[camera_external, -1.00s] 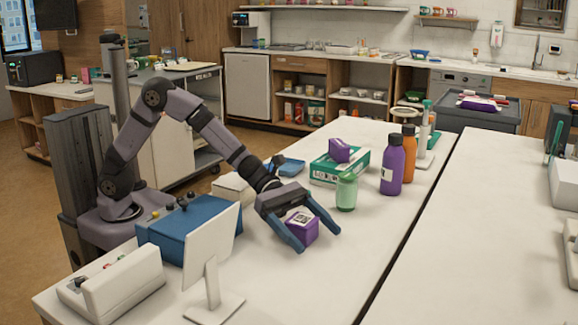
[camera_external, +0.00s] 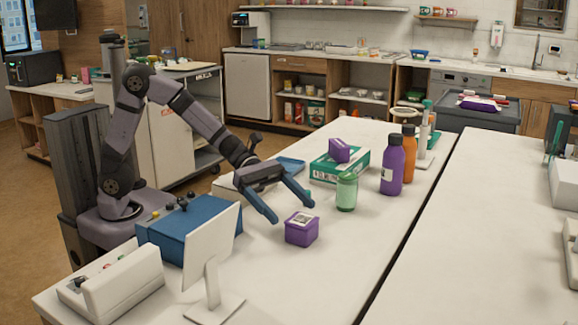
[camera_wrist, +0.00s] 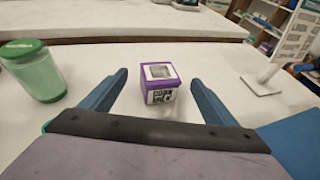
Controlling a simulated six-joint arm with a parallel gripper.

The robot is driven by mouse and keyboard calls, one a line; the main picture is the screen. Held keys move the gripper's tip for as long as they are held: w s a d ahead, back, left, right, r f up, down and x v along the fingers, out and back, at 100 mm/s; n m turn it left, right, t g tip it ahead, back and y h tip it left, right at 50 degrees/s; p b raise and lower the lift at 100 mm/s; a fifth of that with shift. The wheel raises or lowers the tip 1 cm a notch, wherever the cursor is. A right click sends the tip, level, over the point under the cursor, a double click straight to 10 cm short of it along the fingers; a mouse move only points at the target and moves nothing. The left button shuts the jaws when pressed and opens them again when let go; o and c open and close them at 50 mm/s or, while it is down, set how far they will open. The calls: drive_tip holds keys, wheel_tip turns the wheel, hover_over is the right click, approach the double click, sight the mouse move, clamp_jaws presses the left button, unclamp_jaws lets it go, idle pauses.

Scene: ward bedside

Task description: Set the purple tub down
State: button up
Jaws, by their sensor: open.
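The purple tub (camera_external: 301,229) stands upright on the white table, with a label on its lid. In the wrist view the tub (camera_wrist: 159,82) sits ahead of the fingertips and between their lines, with a label on its front too. My gripper (camera_external: 293,205) is open and empty, behind and to the left of the tub in the external view. In the wrist view my gripper (camera_wrist: 160,80) shows both blue fingers spread wide, neither touching the tub.
A green-lidded jar (camera_external: 347,191) stands right of my gripper, with a purple bottle (camera_external: 392,167) and orange bottle (camera_external: 409,155) beyond. A white stand (camera_external: 213,270) is at front left. The table right of the tub is clear.

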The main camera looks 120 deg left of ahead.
drive_tip(key=shift+v, duration=1.3)
drive_tip(key=shift+d+r+m+p, duration=0.3)
drive_tip(key=shift+d+r+p, duration=0.1)
drive_tip(key=shift+p, duration=0.15)
drive_tip(key=s+d+r+m+g+h+p, duration=0.1)
drive_tip(key=s+d+r+m+g+p, duration=0.4)
drive_tip(key=d+m+p, duration=0.4)
drive_tip(key=s+d+r+m+g+p, duration=0.4)
drive_tip(key=s+d+r+m+p, duration=0.25)
drive_tip(key=p, duration=0.45)
drive_tip(key=s+a+r+m+g+y+p, duration=0.2)
drive_tip(key=s+r+m+p, duration=0.2)
drive_tip(key=s+m+p, duration=0.3)
drive_tip(key=s+a+r+m+g+y+p, duration=0.1)
drive_tip(key=s+r+m+g+y+p, duration=0.1)
drive_tip(key=s+m+p, duration=0.5)
wheel_tip(320, 180, up, 2)
drive_tip(key=shift+a+r+m+y+p, duration=0.1)
drive_tip(key=shift+a+m+y+p, duration=0.3)
drive_tip(key=shift+m+y+p, duration=0.55)
